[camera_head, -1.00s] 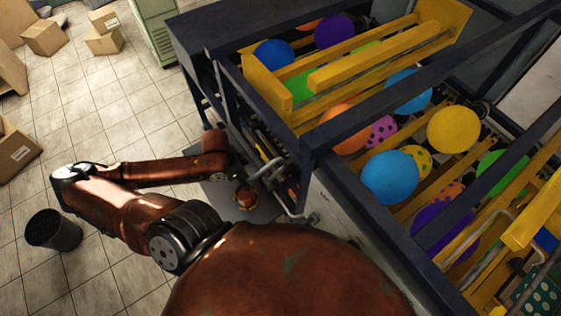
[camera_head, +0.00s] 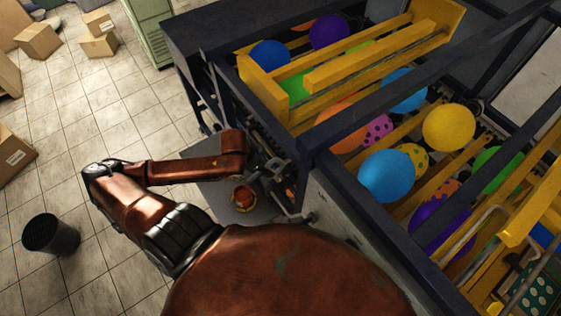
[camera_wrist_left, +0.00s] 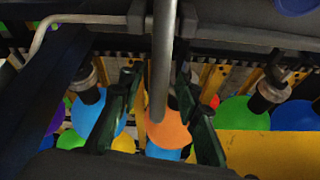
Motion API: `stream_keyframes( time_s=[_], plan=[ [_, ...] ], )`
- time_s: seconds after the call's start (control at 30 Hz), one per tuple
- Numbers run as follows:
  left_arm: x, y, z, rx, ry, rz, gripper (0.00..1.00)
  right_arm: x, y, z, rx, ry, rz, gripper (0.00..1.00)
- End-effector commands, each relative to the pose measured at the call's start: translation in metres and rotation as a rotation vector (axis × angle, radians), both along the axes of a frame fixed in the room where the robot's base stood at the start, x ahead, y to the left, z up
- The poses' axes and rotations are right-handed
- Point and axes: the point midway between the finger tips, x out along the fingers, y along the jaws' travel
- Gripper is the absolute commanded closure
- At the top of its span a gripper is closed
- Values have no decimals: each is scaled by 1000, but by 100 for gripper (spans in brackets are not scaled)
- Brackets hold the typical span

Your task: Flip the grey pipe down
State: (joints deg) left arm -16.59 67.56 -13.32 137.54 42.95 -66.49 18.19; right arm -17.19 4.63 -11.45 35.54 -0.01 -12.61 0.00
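The grey pipe (camera_wrist_left: 163,60) runs upright through the middle of the left wrist view, its rounded lower end in front of an orange balloon. My left gripper (camera_wrist_left: 156,76) has its two dark green fingers spread, one on each side of the pipe. A gap shows between the pipe and the left finger; the right finger is close to it, and I cannot tell if it touches. In the head view my left gripper (camera_head: 268,166) is small and dark against the machine's side, and the pipe cannot be made out there. My right gripper is not in view.
The dark-framed machine (camera_head: 320,155) with yellow bars and several coloured balloons fills the right side. A red button (camera_head: 244,198) on a grey plate is below my left forearm. A black bin (camera_head: 50,235) and cardboard boxes (camera_head: 38,40) stand on the tiled floor at left.

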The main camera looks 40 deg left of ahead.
Motion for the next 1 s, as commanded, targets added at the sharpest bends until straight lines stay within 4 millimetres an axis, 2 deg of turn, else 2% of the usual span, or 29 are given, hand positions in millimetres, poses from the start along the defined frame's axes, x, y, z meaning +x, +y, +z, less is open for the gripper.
stream_keyframes(
  time_s=[0.2, 0.37, 0.43, 0.6, 0.93, 1.0],
  plan=[
    [34, -10, 2, -2, -3, 1, 69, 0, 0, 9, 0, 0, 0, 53],
    [55, -17, 0, -2, 0, 0, 69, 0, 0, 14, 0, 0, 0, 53],
    [56, -17, -12, -2, 4, 3, 69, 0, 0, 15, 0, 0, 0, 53],
    [61, -18, -25, -1, 1, 1, 69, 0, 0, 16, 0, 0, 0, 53],
    [62, -18, -28, 0, 1, 0, 69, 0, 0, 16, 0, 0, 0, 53],
    [62, -18, -28, 0, 1, 0, 74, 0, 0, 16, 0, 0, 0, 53]
  ],
)
